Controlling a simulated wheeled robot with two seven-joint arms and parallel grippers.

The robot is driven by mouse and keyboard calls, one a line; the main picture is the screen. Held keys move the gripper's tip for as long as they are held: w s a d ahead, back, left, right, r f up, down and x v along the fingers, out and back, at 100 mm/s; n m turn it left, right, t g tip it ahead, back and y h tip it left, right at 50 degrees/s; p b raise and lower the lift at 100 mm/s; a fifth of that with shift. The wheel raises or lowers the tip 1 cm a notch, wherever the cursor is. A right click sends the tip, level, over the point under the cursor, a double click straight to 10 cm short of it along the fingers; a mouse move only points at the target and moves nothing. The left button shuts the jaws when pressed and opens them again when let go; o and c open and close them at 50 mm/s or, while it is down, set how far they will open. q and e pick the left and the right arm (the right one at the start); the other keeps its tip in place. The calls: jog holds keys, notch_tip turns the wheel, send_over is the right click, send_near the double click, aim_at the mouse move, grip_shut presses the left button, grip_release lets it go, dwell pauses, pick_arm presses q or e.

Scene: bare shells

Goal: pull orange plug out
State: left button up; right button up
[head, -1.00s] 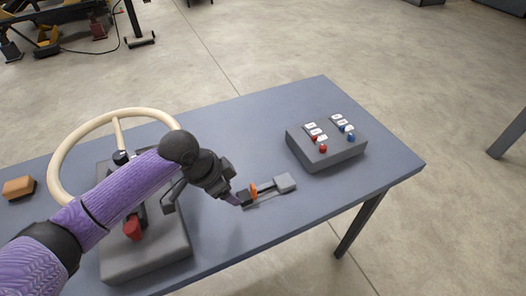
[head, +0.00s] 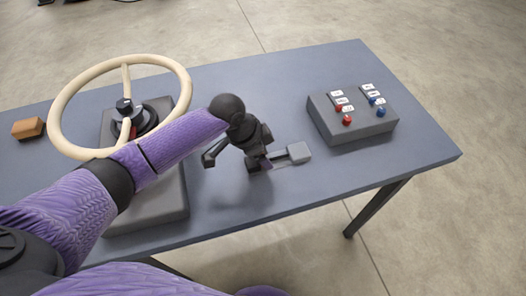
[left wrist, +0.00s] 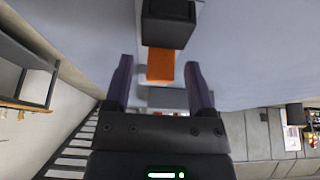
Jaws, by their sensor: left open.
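The orange plug (left wrist: 161,66) shows in the left wrist view, with its upper end against a dark block (left wrist: 168,24). A grey block (left wrist: 168,98) lies below it in that view, partly behind my gripper. My left gripper (left wrist: 159,62) is open, with one finger on each side of the plug and a visible gap on both sides. In the head view my left gripper (head: 258,168) is over the fixture and hides the plug. The grey end block (head: 299,152) of the fixture shows to its right. My right gripper is not in view.
A cream steering wheel (head: 120,60) on a grey base (head: 150,205) stands left of the fixture, close to my left arm. A grey box (head: 350,132) with red and blue knobs stands to the right. An orange-brown block (head: 28,128) lies at far left. The table's back middle is clear.

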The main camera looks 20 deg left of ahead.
pick_arm(q)
grip_shut()
dwell(1.3)
